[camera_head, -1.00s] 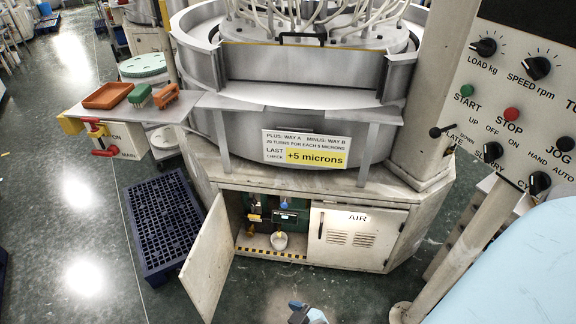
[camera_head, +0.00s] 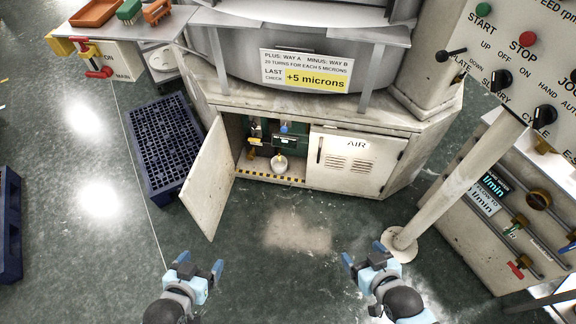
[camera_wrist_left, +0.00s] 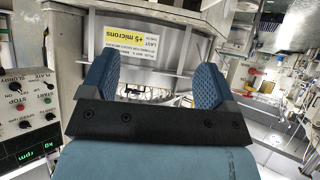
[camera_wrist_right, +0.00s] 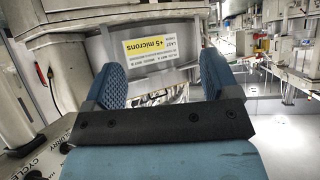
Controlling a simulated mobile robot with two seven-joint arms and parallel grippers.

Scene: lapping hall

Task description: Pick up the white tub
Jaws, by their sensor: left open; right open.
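The white tub (camera_head: 280,164) is small and round and stands inside the open low cabinet (camera_head: 262,180), on its floor behind a yellow and black striped edge. It sits below a dark fitting with a blue knob. My left gripper (camera_head: 201,266) is open and empty, low in front of the cabinet and left of the tub. My right gripper (camera_head: 364,254) is open and empty, in front of the cabinet and right of the tub. Both are well apart from it. Both wrist views show empty jaws, and I cannot make out the tub in them.
The cabinet's left door (camera_head: 209,178) stands swung open toward me. The right AIR door (camera_head: 350,162) is shut. A dark blue pallet (camera_head: 160,140) lies left. A pale post (camera_head: 455,190) and a valve panel (camera_head: 500,195) stand right. The floor before the cabinet is clear.

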